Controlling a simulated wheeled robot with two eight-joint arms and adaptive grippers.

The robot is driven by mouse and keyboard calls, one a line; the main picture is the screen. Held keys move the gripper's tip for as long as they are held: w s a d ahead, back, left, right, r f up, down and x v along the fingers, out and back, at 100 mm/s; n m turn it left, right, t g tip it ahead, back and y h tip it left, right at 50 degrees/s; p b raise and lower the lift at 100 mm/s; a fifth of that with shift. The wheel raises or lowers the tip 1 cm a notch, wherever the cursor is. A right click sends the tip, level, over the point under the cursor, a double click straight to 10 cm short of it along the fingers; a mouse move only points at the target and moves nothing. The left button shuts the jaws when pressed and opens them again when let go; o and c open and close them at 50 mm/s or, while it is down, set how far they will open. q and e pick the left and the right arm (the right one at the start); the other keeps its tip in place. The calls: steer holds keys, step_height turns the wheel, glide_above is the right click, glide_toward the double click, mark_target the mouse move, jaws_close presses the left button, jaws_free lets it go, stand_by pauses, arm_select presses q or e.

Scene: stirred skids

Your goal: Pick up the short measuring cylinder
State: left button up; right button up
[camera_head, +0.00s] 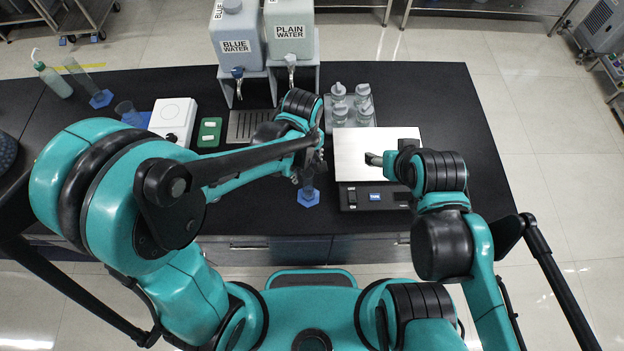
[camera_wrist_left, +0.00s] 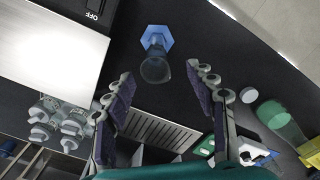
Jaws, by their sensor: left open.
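The short measuring cylinder (camera_head: 308,182) is clear, with a blue hexagonal base, and stands on the black bench left of the scale. In the left wrist view the cylinder (camera_wrist_left: 155,68) shows ahead of the fingertips, its blue base (camera_wrist_left: 157,38) farther off. My left gripper (camera_head: 306,165) is over the cylinder's upper part in the head view. In the left wrist view the gripper (camera_wrist_left: 160,80) is open, one finger to each side of the cylinder's line. Contact is not visible. My right gripper (camera_head: 375,160) is over the scale's plate; its finger gap is unclear.
The scale (camera_head: 350,145) is right of the cylinder. Several bottles stand on a tray (camera_head: 371,118) behind. Blue-water (camera_head: 237,35) and plain-water (camera_head: 290,32) containers stand at the back.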

mark_target(308, 180)
arm_select(q)
steer(key=f, duration=0.4)
steer(key=f+b, duration=0.1)
steer(key=f, duration=0.2)
steer(key=shift+w+d+f, duration=0.1)
steer(key=shift+w+d, duration=0.05)
steer(key=shift+d, duration=0.25)
steer(key=shift+a+f, duration=0.1)
steer(key=shift+f, duration=0.2)
steer(key=shift+c, duration=0.2)
jaws_close()
